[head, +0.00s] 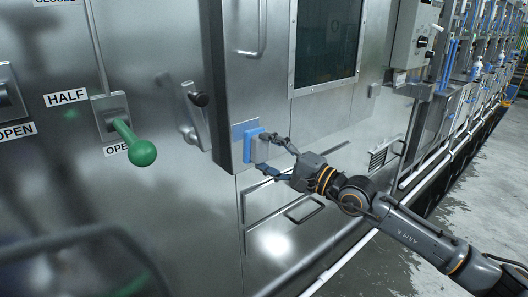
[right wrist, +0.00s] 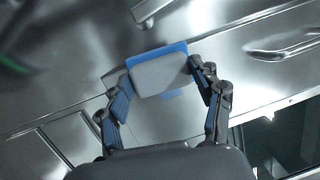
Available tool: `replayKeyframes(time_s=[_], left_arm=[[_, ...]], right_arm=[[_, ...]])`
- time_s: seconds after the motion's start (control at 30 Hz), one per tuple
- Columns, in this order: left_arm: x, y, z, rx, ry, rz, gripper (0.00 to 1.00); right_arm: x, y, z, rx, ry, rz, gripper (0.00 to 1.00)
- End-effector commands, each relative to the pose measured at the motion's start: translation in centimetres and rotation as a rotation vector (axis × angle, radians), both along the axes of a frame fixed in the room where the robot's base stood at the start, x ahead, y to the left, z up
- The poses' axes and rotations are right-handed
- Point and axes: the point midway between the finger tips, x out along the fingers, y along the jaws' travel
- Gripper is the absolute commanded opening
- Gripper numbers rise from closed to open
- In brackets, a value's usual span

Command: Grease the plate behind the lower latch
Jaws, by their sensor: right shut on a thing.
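My right gripper (head: 265,152) is shut on a pale grey block with a blue face (head: 250,149). In the right wrist view the block (right wrist: 160,75) sits between the two fingertips, blue edge facing the steel. The block is at the narrow edge of a thick steel door, beside a light blue patch (head: 237,131); whether they touch is unclear. My left gripper is not in view.
A green-knobbed lever (head: 140,152) sticks out at the left, near HALF and OPEN labels. A dark window (head: 327,40) is set in the steel front. A control box (head: 416,35) hangs at the right. Grey floor (head: 470,200) is open at the right.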

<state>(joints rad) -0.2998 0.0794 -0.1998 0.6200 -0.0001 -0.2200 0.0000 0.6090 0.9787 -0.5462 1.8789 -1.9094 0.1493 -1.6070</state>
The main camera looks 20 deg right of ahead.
Motion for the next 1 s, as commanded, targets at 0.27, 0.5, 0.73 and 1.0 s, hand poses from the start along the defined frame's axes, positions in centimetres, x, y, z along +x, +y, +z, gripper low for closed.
replayKeyframes(time_s=[0.27,0.5,0.73,1.0], left_arm=[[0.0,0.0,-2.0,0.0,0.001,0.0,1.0],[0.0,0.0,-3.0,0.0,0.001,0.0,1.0],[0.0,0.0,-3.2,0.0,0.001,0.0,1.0],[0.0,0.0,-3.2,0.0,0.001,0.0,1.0]], right_arm=[[2.9,1.1,-0.1,0.0,0.007,0.001,0.41],[4.9,1.9,-0.1,-0.005,0.017,0.001,0.41],[5.6,2.2,0.1,-0.006,0.02,0.002,0.41],[5.6,2.2,0.1,-0.008,0.02,0.002,0.41]])
